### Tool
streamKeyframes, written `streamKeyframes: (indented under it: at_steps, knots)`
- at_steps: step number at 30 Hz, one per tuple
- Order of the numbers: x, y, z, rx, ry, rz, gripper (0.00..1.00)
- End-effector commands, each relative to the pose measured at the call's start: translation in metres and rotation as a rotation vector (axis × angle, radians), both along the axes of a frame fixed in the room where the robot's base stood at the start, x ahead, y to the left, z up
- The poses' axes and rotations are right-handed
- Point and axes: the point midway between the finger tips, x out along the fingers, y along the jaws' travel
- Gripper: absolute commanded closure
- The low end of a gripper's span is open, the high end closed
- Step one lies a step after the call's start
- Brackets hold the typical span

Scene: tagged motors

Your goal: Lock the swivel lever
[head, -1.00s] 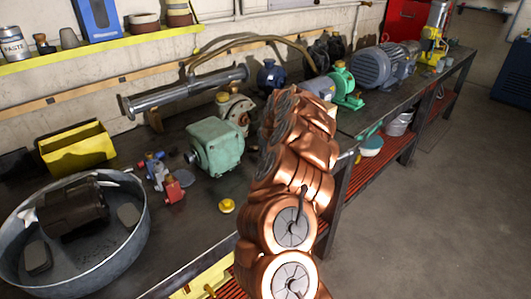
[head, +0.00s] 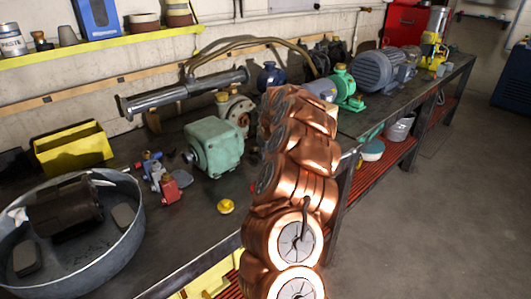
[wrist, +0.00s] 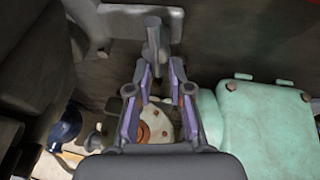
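My gripper (wrist: 161,82) shows in the wrist view with its purple-lined fingers apart and a gap between them. A grey upright rod-like piece (wrist: 154,42) with a rounded top appears beyond and between the fingertips. I cannot tell whether it is the swivel lever, or whether a finger touches it. No lever can be made out for certain in the head view, where my copper-coloured arm hides the gripper and part of the bench. A mint-green motor housing (head: 214,148) stands left of my arm; it also fills the right of the wrist view (wrist: 262,120).
The dark workbench (head: 195,230) holds a round metal tub (head: 130,235), a yellow bin (head: 75,150), a small red-and-blue fitting (head: 170,185) and a yellow cap (head: 226,206). A flanged pump (head: 232,108) and several motors stand farther along. The floor at right (head: 430,210) is clear.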

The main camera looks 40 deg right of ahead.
Motion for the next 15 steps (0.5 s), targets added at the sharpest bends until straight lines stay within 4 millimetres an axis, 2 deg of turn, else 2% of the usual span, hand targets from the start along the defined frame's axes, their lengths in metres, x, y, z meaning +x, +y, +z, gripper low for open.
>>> streamKeyframes:
  at_steps: [1,6,15]
  knots:
    - [-0.0065,-0.0005,-0.0080,0.010,0.018,-0.004,0.75]
    - [-0.0049,-0.0007,-0.0062,0.008,0.013,-0.003,0.60]
    - [-0.0022,-0.0007,-0.0021,0.002,0.005,-0.001,0.60]
